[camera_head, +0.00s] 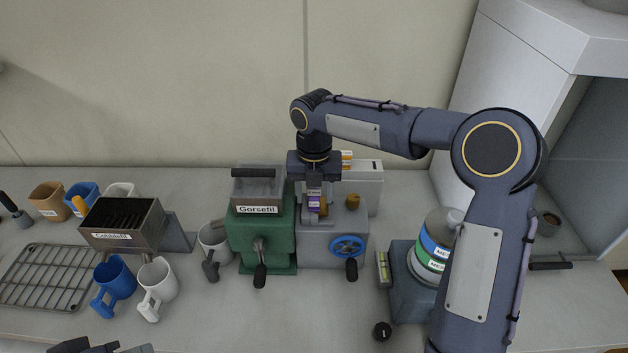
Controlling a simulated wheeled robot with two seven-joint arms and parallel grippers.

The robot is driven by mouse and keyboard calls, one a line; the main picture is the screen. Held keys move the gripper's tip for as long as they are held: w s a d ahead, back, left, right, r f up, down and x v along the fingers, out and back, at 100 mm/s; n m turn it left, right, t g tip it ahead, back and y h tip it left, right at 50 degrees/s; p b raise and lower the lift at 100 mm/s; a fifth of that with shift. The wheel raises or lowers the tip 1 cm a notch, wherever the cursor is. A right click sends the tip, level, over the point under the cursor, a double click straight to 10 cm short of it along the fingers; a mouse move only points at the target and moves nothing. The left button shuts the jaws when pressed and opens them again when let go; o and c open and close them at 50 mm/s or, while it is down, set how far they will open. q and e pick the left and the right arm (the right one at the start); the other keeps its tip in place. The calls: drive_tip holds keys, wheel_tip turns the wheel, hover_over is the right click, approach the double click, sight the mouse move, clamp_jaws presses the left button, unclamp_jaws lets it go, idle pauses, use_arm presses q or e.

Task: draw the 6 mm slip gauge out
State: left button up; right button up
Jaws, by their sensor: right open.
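My right gripper (314,190) points down over a grey machine (318,245) with a blue handwheel (347,247). Its jaws are open. A dark part at the bottom left edge (85,346) looks like my left gripper, mostly cut off.
A green machine labelled Gorsefil (262,235) stands directly left of the grey one. A dark slotted box (124,221), mugs (115,282) and a wire rack (50,277) are further left. A banded drum (432,245) stands right, partly behind my right arm. The front middle counter is clear.

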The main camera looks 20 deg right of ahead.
sight(314, 192)
drive_tip(key=shift+f, duration=0.2)
clamp_jaws()
drive_tip(key=c, duration=0.8)
unclamp_jaws()
clamp_jaws()
drive_tip(key=shift+r+p, duration=0.7)
drive_tip(key=shift+p, duration=0.1)
drive_tip(key=shift+r+p, duration=1.3)
drive_tip(key=shift+r, duration=0.15)
drive_tip(key=shift+r+p, duration=0.35)
drive_tip(key=shift+r, duration=0.95)
